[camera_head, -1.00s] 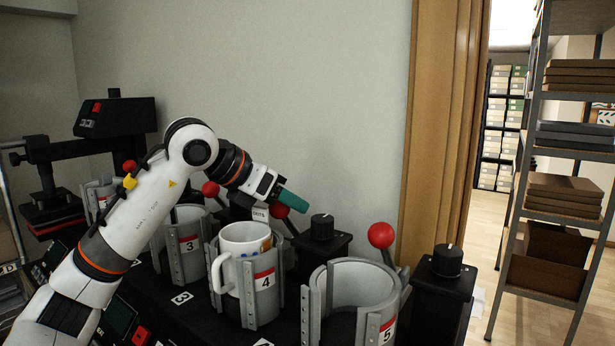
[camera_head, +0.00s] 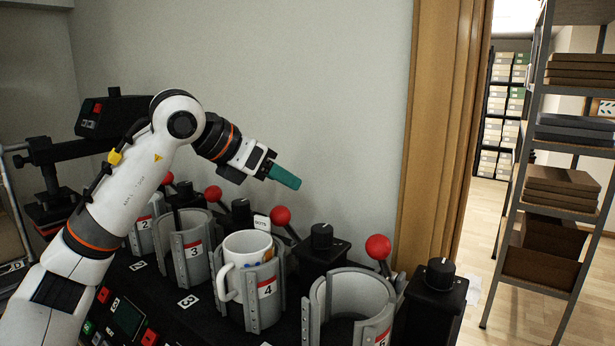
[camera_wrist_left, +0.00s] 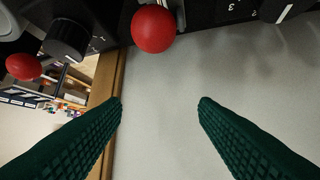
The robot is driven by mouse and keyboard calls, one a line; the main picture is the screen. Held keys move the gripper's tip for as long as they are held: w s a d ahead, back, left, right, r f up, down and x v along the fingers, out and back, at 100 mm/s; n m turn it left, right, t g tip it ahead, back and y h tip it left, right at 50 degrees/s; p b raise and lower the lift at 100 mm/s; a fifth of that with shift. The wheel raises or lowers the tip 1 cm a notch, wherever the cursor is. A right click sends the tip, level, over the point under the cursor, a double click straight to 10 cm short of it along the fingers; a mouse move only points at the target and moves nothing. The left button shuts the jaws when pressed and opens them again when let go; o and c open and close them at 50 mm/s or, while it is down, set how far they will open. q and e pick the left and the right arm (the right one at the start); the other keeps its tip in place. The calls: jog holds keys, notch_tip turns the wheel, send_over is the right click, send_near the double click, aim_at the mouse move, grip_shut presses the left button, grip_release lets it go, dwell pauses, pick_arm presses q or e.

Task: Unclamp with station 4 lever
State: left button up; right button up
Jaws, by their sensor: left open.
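The station 4 lever has a red ball (camera_head: 281,215) on a tilted rod behind the clamp labelled 4 (camera_head: 266,290). A white mug (camera_head: 228,284) with a coloured print sits upright in that clamp, its handle to the left. My left gripper (camera_head: 286,178) is above the red ball, apart from it, with green fingers. In the left wrist view its fingers (camera_wrist_left: 160,103) are spread with nothing between them. A red ball (camera_wrist_left: 153,28), apparently the station 4 one, lies beyond the fingertips. My right gripper is out of view.
Clamp 3 (camera_head: 195,252) and clamp 5 (camera_head: 381,337) stand on either side, with red lever balls (camera_head: 213,193) (camera_head: 378,247) behind. Black knob posts (camera_head: 322,236) (camera_head: 444,266) stand beside the levers. A bare wall (camera_head: 330,90) is behind; shelving (camera_head: 560,200) is at right.

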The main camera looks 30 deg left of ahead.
pick_arm(q)
jog(key=shift+s+a+r, duration=0.25)
jog(key=shift+s+r, duration=0.1)
jog(key=p+v, duration=0.1)
jog(key=v, duration=0.3)
jog(key=shift+s+a+r, duration=0.1)
jog(key=shift+s+r, duration=0.05)
jog(key=shift+s, duration=0.25)
